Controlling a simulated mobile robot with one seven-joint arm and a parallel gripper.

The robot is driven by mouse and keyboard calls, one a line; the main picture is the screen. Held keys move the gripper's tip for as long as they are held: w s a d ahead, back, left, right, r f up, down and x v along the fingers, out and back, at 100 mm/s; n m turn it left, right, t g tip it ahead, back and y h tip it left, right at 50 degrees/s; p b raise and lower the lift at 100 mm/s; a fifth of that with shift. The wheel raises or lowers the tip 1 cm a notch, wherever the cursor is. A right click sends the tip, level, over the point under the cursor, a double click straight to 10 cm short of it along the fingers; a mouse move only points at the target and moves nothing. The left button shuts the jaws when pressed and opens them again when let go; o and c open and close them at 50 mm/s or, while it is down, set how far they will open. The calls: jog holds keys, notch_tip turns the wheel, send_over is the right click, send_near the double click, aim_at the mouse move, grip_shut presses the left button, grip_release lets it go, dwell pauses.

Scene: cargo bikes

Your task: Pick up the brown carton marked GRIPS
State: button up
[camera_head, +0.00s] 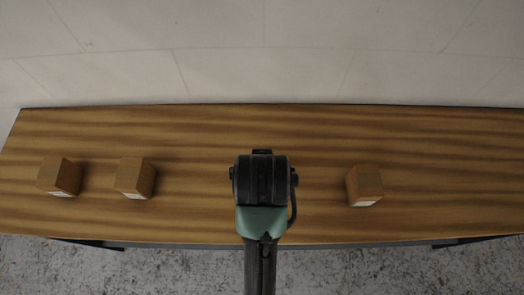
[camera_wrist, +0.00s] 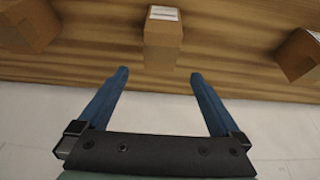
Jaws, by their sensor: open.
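Several alike brown cartons stand on a wooden table, and I cannot read GRIPS on any of them. In the wrist view, one carton (camera_wrist: 163,45) with a white label is at the top middle, just beyond the fingertips and in line with the gap between them. My gripper (camera_wrist: 159,74) has its two blue fingers apart, with nothing between them. In the head view, my arm covers the table's middle and hides the gripper's fingers. Three cartons show there: far left (camera_head: 59,175), left (camera_head: 134,177) and right of my arm (camera_head: 364,186). Their small white labels are unreadable.
The wooden table (camera_head: 430,150) is long, with free room between the cartons and at its right end. In the wrist view, another carton is at the top left (camera_wrist: 28,25) and one at the right edge (camera_wrist: 300,55), both partly cut off.

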jog(key=x, duration=0.4)
jog(key=s+x, duration=0.1)
jog(key=x, duration=0.1)
jog(key=shift+w+f, duration=0.1)
jog(key=shift+f, duration=0.25)
jog(key=shift+p+x, duration=0.75)
jog(key=shift+x, duration=2.3)
jog(key=c, duration=1.4)
jog(key=shift+c, duration=0.8)
jog(key=shift+r, duration=0.15)
